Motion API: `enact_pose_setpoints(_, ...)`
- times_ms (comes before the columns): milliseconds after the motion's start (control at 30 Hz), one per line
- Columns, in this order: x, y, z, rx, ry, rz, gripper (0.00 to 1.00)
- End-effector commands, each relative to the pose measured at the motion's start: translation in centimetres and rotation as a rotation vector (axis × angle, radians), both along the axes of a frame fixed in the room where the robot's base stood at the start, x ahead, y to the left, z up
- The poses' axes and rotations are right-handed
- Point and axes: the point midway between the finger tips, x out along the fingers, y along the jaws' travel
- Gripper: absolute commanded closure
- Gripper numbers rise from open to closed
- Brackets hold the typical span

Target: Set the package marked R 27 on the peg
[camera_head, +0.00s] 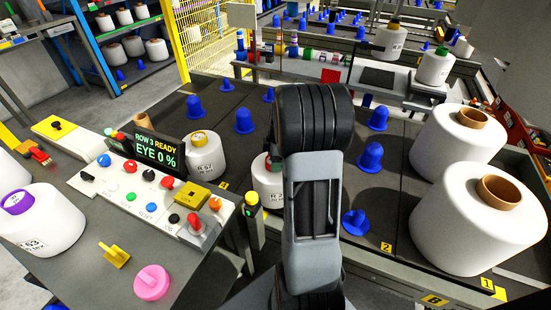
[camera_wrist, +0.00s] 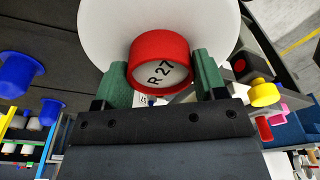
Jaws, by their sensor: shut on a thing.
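The package marked R 27 is a white yarn bobbin with a red core end (camera_wrist: 160,62), seen close up in the wrist view. My gripper (camera_wrist: 163,80) has its two green fingers on either side of the red end, shut on it. In the head view a white package (camera_head: 267,190) with a partly hidden label shows behind my arm, which hides my fingers. Blue pegs stand on the dark deck: one at front right (camera_head: 355,222), one behind it (camera_head: 370,157), and others at left (camera_head: 243,120). Whether the package's underside touches the deck is hidden.
A white package with a yellow core (camera_head: 204,155) stands left of my arm. Two large packages with brown cores (camera_head: 480,220) stand at right. A console with buttons and a screen (camera_head: 155,155) fills the left, beside a purple-cored package (camera_head: 42,220).

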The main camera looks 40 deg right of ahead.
Motion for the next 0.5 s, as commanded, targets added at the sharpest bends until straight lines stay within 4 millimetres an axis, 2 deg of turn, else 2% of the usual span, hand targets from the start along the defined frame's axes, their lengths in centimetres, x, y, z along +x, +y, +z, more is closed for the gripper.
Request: enact_pose_setpoints(500, 0.09, -0.05, -0.32, -0.002, -0.003, 0.000, 1.00)
